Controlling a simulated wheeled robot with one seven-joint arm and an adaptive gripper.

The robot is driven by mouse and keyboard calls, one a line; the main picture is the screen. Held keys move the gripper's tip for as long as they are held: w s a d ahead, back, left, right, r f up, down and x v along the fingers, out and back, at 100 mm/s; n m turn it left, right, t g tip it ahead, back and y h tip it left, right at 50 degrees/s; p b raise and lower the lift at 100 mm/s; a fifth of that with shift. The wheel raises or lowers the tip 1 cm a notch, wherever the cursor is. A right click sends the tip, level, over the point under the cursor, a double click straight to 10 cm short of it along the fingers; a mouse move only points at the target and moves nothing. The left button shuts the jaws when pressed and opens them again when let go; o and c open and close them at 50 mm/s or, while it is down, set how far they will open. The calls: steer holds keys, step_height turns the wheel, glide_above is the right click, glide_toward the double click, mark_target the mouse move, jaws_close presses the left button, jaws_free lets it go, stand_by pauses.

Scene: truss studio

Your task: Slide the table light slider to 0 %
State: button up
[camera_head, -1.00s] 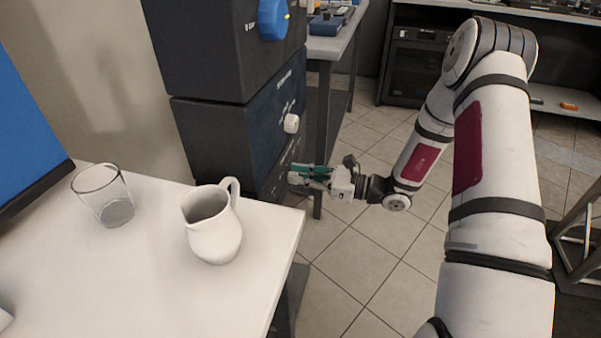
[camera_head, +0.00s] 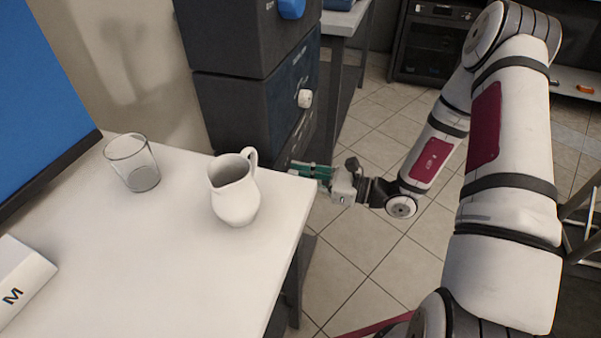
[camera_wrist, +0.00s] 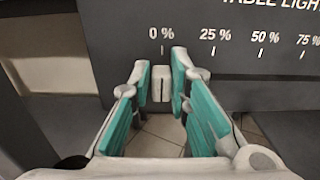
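The table light slider's pale knob (camera_wrist: 162,84) shows in the wrist view directly under the "0 %" mark, at the left end of the printed scale on the dark panel (camera_wrist: 230,45). My gripper (camera_wrist: 162,80) has its two green-padded fingers on either side of the knob. Narrow gaps seem to show between knob and pads, so the fingers look parted, not clamped. In the head view my gripper (camera_head: 302,170) reaches to the lower front of the dark cabinet (camera_head: 240,110), just beyond the white table's corner. The slider itself cannot be made out there.
The white table (camera_head: 180,270) bears a white jug (camera_head: 236,195) near its corner and a glass (camera_head: 135,165). A white round knob (camera_head: 305,98) sticks out of the cabinet above my gripper. Tiled floor (camera_head: 380,250) lies open to the right of the table.

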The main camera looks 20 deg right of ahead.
steer(key=o, duration=0.3)
steer(key=shift+s+a, duration=0.15)
steer(key=shift+s, duration=0.1)
steer(key=shift+o, duration=0.2)
steer(key=v, duration=1.2)
steer(key=shift+w, duration=0.1)
